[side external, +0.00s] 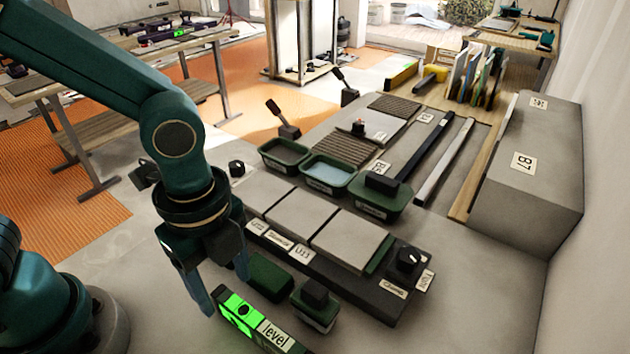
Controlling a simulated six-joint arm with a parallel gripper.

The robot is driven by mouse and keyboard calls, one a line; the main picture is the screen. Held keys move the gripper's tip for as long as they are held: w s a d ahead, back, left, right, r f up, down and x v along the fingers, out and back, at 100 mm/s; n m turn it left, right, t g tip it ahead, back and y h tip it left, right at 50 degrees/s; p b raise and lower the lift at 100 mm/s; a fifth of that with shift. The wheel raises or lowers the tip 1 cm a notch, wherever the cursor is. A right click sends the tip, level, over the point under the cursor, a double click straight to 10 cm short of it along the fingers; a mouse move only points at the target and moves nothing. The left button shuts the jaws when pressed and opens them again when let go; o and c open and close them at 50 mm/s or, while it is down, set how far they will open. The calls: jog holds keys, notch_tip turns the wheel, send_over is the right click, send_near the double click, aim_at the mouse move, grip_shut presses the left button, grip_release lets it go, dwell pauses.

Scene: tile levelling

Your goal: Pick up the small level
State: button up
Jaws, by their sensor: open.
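The small level (250,322) is a dark bar with bright green lit panels and a white label reading "level". It lies at the bottom centre of the side external view, angled down to the right. My gripper (222,290) points down at the level's left end with its fingers apart. One blue finger reaches beside the level's left end. The level's lower right end is close to the frame's bottom edge.
A green block (270,277) and a dark-handled green tool (315,308) stand close behind and beside the level. A dark platform with grey tiles (350,240) and a black knob (407,262) lies beyond. Green tubs (330,174) stand further back.

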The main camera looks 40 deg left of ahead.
aim_at(229, 299)
jog(key=shift+f, duration=2.45)
grip_shut()
